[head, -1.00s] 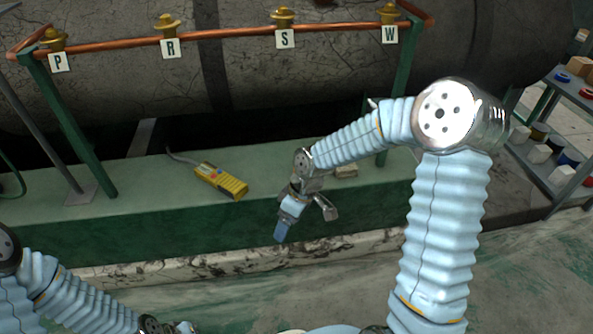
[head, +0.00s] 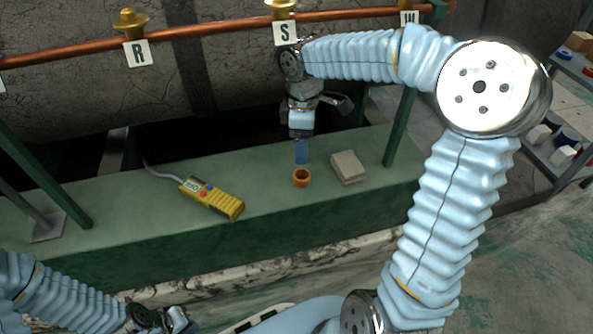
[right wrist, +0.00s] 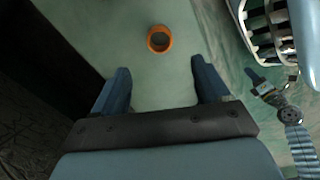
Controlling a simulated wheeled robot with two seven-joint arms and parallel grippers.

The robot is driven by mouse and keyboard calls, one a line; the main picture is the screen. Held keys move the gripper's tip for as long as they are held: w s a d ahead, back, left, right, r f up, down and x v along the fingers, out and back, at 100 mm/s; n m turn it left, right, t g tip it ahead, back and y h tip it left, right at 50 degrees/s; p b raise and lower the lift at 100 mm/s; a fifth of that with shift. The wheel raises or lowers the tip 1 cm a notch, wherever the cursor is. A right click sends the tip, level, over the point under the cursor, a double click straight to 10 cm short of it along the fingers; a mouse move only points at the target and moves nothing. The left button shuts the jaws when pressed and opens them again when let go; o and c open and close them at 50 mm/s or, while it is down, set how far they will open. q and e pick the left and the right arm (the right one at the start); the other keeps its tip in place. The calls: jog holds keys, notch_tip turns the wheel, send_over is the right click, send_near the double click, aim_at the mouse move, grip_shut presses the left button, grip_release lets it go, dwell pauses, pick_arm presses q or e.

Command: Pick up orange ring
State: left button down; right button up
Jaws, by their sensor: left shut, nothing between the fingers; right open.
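The orange ring (head: 302,183) lies flat on the green ledge (head: 262,192), between the yellow meter and a pale block. My right gripper (head: 301,152) points down just behind and above the ring, apart from it. In the right wrist view the ring (right wrist: 160,50) lies beyond the fingertips, roughly centred between the two blue fingers. That right gripper (right wrist: 163,82) is open and empty. My left gripper (head: 184,322) is low at the bottom left, shut and empty, away from the ledge, and partly cut off by the frame edge.
A yellow meter (head: 212,198) with a grey cable lies left of the ring. A pale block (head: 348,167) sits close on its right. A copper pipe (head: 205,31) with lettered tags runs above the ledge on green posts. A shelf (head: 577,160) stands far right.

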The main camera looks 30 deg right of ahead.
jog(key=b, duration=0.1)
send_over(302, 173)
jog(key=s+a, duration=0.1)
jog(key=s, duration=0.1)
jog(key=f, duration=0.6)
jog(key=shift+w, duration=0.25)
notch_tip(302, 173, down, 5)
jog(key=shift+d+b, duration=0.1)
jog(key=shift+b, duration=1)
jog(key=c, duration=0.9)
